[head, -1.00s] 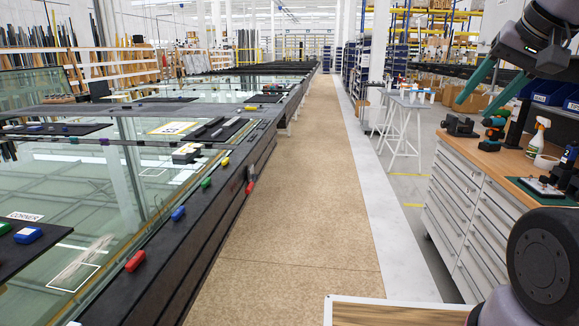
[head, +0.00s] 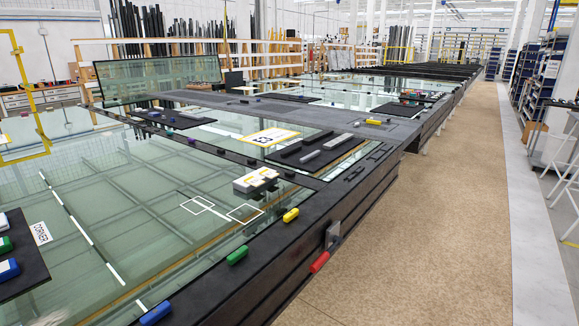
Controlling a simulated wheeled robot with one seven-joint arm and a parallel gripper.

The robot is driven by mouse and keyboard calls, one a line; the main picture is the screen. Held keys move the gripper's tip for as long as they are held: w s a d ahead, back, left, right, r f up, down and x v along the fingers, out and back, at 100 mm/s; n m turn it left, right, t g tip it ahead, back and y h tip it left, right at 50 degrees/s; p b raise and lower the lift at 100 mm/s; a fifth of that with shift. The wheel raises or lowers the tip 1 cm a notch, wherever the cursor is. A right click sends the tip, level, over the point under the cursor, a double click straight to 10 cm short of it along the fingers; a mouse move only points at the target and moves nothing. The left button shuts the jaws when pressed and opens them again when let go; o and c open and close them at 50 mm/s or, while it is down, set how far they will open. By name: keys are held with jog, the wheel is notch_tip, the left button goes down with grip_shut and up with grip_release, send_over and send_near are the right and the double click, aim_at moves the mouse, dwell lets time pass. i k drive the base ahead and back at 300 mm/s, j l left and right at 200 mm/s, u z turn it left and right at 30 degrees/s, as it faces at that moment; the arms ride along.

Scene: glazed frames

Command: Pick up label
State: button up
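Several label-like things lie on the long glass-topped table (head: 330,222). A white label reading "CORNER" (head: 40,233) lies at the left, at the edge of a black mat (head: 24,268). A white sheet with a yellow border and a black code mark (head: 270,136) lies flat farther back, beside a black board. A small grey box (head: 255,180) with pale and yellow tags on top stands on the glass nearer to me. I cannot tell which of these is the task's label. My gripper is not in view.
Blue (head: 156,313), green (head: 237,255) and yellow (head: 291,215) blocks sit along the table's near edge; a red handle (head: 319,262) sticks out from its side. The brown floor aisle (head: 420,240) on the right is clear. Shelves and a white trestle stand beyond it.

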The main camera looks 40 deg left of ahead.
aim_at(267, 172)
jog(key=i+l+u, duration=0.1)
jog(key=i+u, duration=0.3)
jog(key=i+l+u, duration=0.25)
jog(key=i+u, duration=0.35)
jog(key=u, duration=0.25)
jog(key=i+l+u, duration=0.1)
jog(key=u, duration=0.35)
jog(key=i+l+u, duration=0.2)
jog(key=u, duration=0.2)
jog(key=i+l+u, duration=0.15)
jog(key=u, duration=0.3)
jog(key=i+l+u, duration=0.1)
jog(key=l+u, duration=0.35)
jog(key=i+l+u, duration=0.15)
jog(key=u, duration=0.15)
jog(key=i+l+u, duration=0.1)
jog(key=u, duration=0.25)
jog(key=l, duration=0.1)
